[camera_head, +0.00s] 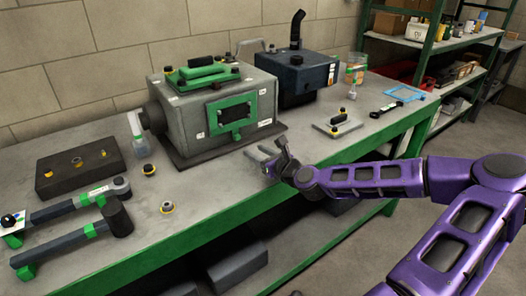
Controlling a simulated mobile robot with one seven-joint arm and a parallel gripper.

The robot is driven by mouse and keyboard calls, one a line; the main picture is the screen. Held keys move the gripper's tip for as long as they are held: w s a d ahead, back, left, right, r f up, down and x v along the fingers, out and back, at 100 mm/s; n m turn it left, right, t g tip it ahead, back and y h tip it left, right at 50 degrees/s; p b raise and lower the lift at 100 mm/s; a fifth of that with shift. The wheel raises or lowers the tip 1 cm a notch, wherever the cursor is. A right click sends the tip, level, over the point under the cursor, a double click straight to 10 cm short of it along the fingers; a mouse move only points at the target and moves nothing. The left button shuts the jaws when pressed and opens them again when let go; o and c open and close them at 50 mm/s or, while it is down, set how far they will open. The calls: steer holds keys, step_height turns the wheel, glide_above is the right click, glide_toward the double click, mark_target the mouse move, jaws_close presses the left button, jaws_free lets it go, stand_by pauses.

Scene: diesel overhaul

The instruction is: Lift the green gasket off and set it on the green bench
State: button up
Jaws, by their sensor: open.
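A flat green frame, which looks like the green gasket (214,115), is on the front face of the grey engine block (185,125), around a dark rectangular opening. The block stands on a dark plate on the green bench (215,215), which has a grey top and green front rail. My gripper (256,157) is just in front of the block, below and to the right of the gasket. It is open, with nothing visible between its fingers, and apart from the gasket. Whether it touches the bench top I cannot tell.
A green handled part (203,72) sits on the block. A plate with a black handle (338,123), a blue frame (404,93) and a dark blue unit (302,76) stand right. Left are a dark tray (58,184) and long tools (75,240). The front middle bench is mostly clear.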

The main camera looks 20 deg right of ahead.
mark_target(239, 138)
steer(key=shift+r+b+x, duration=0.15)
steer(key=shift+r+x, duration=0.1)
steer(key=shift+x, duration=1.2)
steer(key=shift+r+b+x, duration=0.2)
steer(key=shift+r+x, duration=0.1)
steer(key=shift+x, duration=1.15)
steer(key=shift+r+b+x, duration=0.15)
steer(key=shift+r+x, duration=0.1)
steer(key=shift+x, duration=1.15)
steer(key=shift+w+a, duration=0.1)
steer(key=shift+w, duration=0.05)
jaws_close()
